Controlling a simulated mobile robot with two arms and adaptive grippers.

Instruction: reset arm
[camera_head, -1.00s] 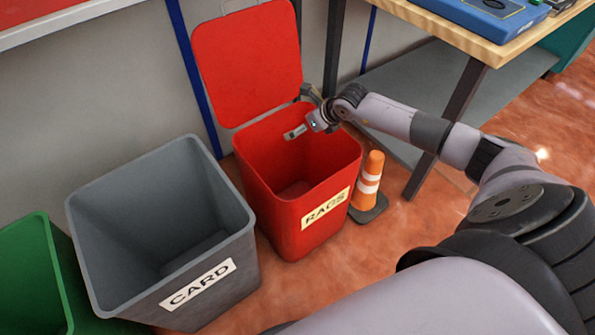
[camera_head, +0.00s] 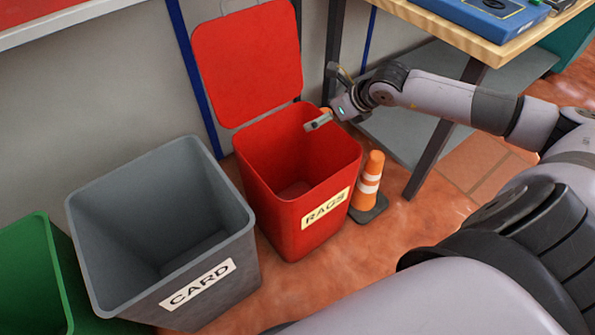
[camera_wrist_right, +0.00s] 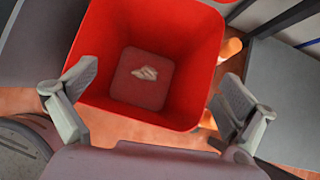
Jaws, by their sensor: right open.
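My right gripper (camera_head: 322,98) is above the back right rim of the red RAGS bin (camera_head: 290,226). In the right wrist view the right gripper (camera_wrist_right: 160,92) is open and empty, its two fingers spread wide over the bin's near side. A pale crumpled item (camera_wrist_right: 146,73), perhaps a rag, lies on the bin floor in that view. The bin's red lid (camera_head: 247,62) stands open against the wall. My left gripper is not in view.
A grey CARD bin (camera_head: 215,268) and a green bin (camera_head: 35,270) stand left of the red bin. An orange and white cone (camera_head: 369,180) stands right of it. A wooden-topped table (camera_head: 480,42) with a blue case (camera_head: 490,14) is at upper right.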

